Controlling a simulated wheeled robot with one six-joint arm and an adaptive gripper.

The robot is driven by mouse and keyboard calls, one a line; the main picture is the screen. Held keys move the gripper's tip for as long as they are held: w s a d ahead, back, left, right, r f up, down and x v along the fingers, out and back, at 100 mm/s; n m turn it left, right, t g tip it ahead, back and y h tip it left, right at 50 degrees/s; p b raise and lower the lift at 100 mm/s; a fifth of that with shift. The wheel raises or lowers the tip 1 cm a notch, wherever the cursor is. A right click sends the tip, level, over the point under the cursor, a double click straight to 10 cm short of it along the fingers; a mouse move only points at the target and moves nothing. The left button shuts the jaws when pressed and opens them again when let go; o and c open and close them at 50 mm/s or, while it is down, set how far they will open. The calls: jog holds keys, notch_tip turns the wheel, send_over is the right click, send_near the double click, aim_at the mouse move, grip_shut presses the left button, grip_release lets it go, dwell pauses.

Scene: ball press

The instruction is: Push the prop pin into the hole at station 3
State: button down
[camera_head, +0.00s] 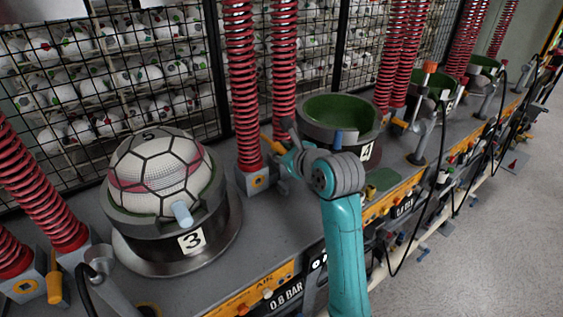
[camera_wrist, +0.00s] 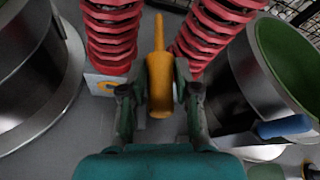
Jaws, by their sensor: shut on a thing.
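My gripper (camera_wrist: 160,92) is shut on the prop pin (camera_wrist: 159,75), a tapered orange-yellow pin. Its thick end is toward my wrist and its thin end points away, between two red springs. In the head view, the pin (camera_head: 272,143) shows as a short orange piece beside my gripper (camera_head: 286,148), between stations 3 and 4. A block with an orange-ringed round opening (camera_head: 258,181) sits below the springs; it also shows left of the pin in the wrist view (camera_wrist: 106,86). I cannot tell whether this is the task's hole. The pin's tip appears free in the wrist view.
Station 3 (camera_head: 192,240) holds a white and red ball (camera_head: 160,172). Station 4 (camera_head: 367,152) has an empty green bowl (camera_head: 340,112) close to my gripper's right. Red coil springs (camera_head: 241,75) stand close by. A black wire rack is behind; grey floor is right.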

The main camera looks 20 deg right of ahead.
jog(key=shift+s+d+r, duration=0.1)
jog(key=shift+s+r, duration=0.1)
jog(key=shift+s, duration=0.15)
jog(key=s+d, duration=0.2)
jog(key=s, duration=0.5)
jog(key=shift+d+r, duration=0.15)
dwell(0.8)
